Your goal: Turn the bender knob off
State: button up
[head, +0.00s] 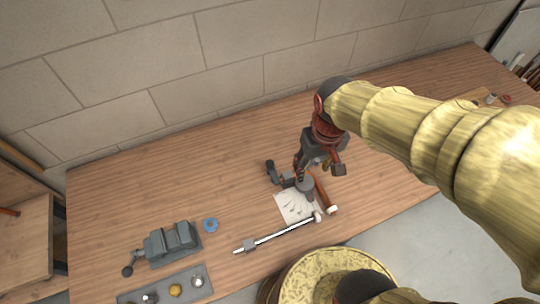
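The bender seems to be the small grey tool (305,187) on the bench, with a red handle (321,188) and a dark upright knob or lever (270,167) at its left. My gripper (318,170) is above this tool, pointing down, with its two fingers spread apart. The fingers overlap the tool's upper part in the picture, so I cannot tell whether they touch it. Which part is the bender knob, and how it is set, is not clear from this view.
A white sheet (291,208) and a long silvery rod (283,233) lie in front of the tool. A grey vise-like device (170,243), a blue ring (210,225) and a grey panel with knobs (137,297) are at front left. The bench's back left (150,180) is clear.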

jog(key=w+a+f+n+p, duration=0.1)
jog(key=w+a+f+n+g+p, duration=0.1)
jog(key=w+f, duration=0.1)
jog(key=w+a+f+n+g+p, duration=0.1)
jog(key=a+f, duration=0.1)
jog(key=shift+w+f+h+p, duration=0.2)
jog(key=shift+w+h+p, duration=0.1)
jog(key=shift+w+p, duration=0.1)
jog(key=n+t+p, duration=0.1)
jog(key=n+p, duration=0.2)
jog(key=n, duration=0.5)
send_over(270, 162)
jog(key=f, duration=1)
jog(key=shift+s+f, duration=0.2)
jog(key=shift+w+n, duration=0.1)
jog(key=shift+n, duration=0.3)
jog(key=shift+f, duration=3.9)
jog(key=shift+c, duration=0.5)
grip_shut()
